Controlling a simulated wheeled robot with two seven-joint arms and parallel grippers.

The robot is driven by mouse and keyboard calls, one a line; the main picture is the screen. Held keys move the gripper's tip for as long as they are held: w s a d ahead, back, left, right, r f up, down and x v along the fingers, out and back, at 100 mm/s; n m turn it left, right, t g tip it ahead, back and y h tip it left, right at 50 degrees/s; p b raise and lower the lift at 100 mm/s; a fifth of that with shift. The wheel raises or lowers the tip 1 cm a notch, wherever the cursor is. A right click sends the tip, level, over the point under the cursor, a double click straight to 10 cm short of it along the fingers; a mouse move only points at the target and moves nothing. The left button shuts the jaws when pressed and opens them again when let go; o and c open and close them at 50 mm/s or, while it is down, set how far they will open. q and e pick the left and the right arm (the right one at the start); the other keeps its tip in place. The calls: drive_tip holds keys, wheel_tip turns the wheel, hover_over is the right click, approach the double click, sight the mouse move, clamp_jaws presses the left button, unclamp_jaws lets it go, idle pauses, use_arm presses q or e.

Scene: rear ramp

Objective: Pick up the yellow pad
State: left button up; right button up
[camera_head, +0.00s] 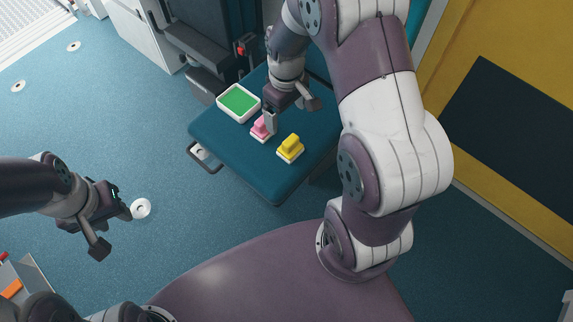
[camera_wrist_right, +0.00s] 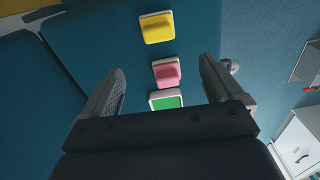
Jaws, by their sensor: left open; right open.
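The yellow pad (camera_head: 290,149) lies on the dark teal seat-like surface (camera_head: 272,182), near its right front part. In the right wrist view the yellow pad (camera_wrist_right: 157,27) shows at the top, beyond the fingertips. My right gripper (camera_head: 291,113) is open and empty above the surface, behind the yellow pad and close to the pink pad (camera_head: 261,129). In the right wrist view the open right gripper (camera_wrist_right: 162,70) has the pink pad (camera_wrist_right: 167,72) showing between its fingers; contact cannot be told. My left gripper (camera_head: 110,230) is open and empty over the floor, far left.
A white tray with a green inside (camera_head: 221,101) lies behind the pink pad and also shows in the wrist view (camera_wrist_right: 152,104). A grey handle (camera_head: 205,165) sticks out at the surface's left edge. A yellow wall panel (camera_head: 458,75) stands right. The floor at left is mostly clear.

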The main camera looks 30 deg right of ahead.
sight(289, 139)
wheel_tip(289, 139, down, 8)
drive_tip(key=shift+d+f+b, duration=0.1)
drive_tip(key=shift+b, duration=1.15)
drive_tip(key=f+b, duration=0.2)
drive_tip(key=f, duration=0.3)
drive_tip(key=shift+s+d+b, duration=0.1)
drive_tip(key=shift+s+b, duration=0.2)
drive_tip(key=shift+b, duration=0.1)
drive_tip(key=c, duration=1.1)
